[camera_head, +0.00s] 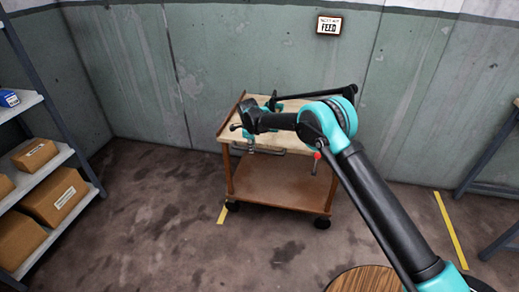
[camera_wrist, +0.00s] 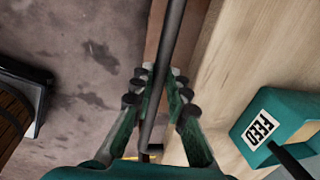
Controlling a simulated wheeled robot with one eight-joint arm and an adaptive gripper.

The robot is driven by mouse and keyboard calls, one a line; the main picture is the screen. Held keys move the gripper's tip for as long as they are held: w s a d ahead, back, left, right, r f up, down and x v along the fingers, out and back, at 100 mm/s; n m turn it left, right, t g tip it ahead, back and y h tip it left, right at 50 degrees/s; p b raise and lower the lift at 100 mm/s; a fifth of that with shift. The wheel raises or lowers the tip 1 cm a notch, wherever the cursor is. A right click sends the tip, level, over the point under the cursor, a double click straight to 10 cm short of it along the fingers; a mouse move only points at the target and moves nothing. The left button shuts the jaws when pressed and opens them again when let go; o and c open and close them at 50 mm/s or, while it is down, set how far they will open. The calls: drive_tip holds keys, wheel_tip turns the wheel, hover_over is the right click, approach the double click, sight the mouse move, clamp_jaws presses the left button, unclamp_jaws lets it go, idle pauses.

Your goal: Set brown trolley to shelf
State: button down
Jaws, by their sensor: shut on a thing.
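The brown trolley (camera_head: 285,185) stands in the middle of the floor in the head view, with a pale wooden top, a brown lower shelf and black wheels. My gripper (camera_head: 252,147) is at its near edge. In the wrist view, my gripper (camera_wrist: 157,85) is shut around the dark handle bar (camera_wrist: 168,55), which runs between the fingers beside the pale trolley top (camera_wrist: 235,60). The shelf (camera_head: 57,160) stands at the left in the head view, apart from the trolley, with open floor between them. My arm hides part of the trolley's right side.
A teal thing labelled FEED (camera_wrist: 270,128) is on the trolley top. Cardboard boxes (camera_head: 57,197) and a blue box (camera_head: 9,98) are on the shelf. A round wooden top (camera_head: 360,280) is at the bottom. A bench or rack frame (camera_head: 485,155) stands right. A wall is behind the trolley.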

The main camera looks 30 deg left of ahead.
drive_tip(key=shift+s+a, duration=0.2)
drive_tip(key=shift+a, duration=0.1)
drive_tip(key=c, duration=1.5)
unclamp_jaws()
drive_tip(key=shift+a, duration=0.1)
drive_tip(key=shift+r, duration=0.1)
drive_tip(key=shift+r, duration=0.3)
drive_tip(key=r, duration=0.3)
drive_tip(key=s+r, duration=0.1)
drive_tip(key=r, duration=0.3)
drive_tip(key=s+d+r, duration=0.1)
drive_tip(key=r, duration=0.3)
drive_tip(key=shift+s, duration=0.1)
